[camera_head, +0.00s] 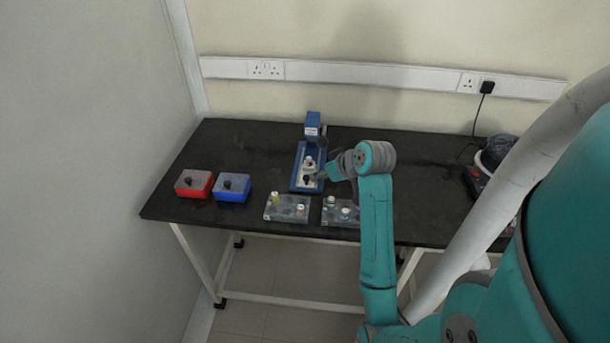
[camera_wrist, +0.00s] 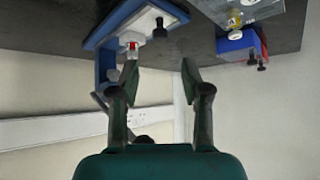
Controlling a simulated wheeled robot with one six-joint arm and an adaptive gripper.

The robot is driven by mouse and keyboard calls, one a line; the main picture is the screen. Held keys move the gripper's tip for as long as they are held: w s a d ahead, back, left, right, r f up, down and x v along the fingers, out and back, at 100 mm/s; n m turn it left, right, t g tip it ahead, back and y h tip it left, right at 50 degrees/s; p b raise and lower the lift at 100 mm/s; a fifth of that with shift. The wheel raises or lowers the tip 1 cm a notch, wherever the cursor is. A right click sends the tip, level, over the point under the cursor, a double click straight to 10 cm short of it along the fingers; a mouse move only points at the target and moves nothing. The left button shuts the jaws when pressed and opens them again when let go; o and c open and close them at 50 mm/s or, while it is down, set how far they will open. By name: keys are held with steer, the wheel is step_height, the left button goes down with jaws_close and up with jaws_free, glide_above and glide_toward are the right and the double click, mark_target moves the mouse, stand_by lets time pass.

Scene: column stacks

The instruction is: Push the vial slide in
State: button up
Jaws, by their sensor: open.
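The vial slide (camera_head: 311,174) is a pale plate on a blue stand (camera_head: 312,130) at the middle of the table. A small vial with a red top (camera_head: 309,162) stands on it, and a black knob (camera_head: 306,179) is at its front. In the wrist view, which is upside down, the slide (camera_wrist: 140,24), the blue stand (camera_wrist: 103,65), the vial (camera_wrist: 132,46) and the knob (camera_wrist: 159,30) all show. My gripper (camera_wrist: 160,76) is open and empty. One finger lies close to the vial in that view; I cannot tell if they touch. In the head view my gripper (camera_head: 324,173) is just right of the slide.
A red box (camera_head: 194,184) and a blue box (camera_head: 232,188) with black knobs stand at left. Two clear racks with small vials, left (camera_head: 287,208) and right (camera_head: 340,212), lie along the front edge. A dark-topped device (camera_head: 497,155) stands far right. The back left is clear.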

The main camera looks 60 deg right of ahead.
mark_target(307, 177)
steer(key=x, duration=0.9)
steer(key=shift+f, duration=0.1)
jaws_close()
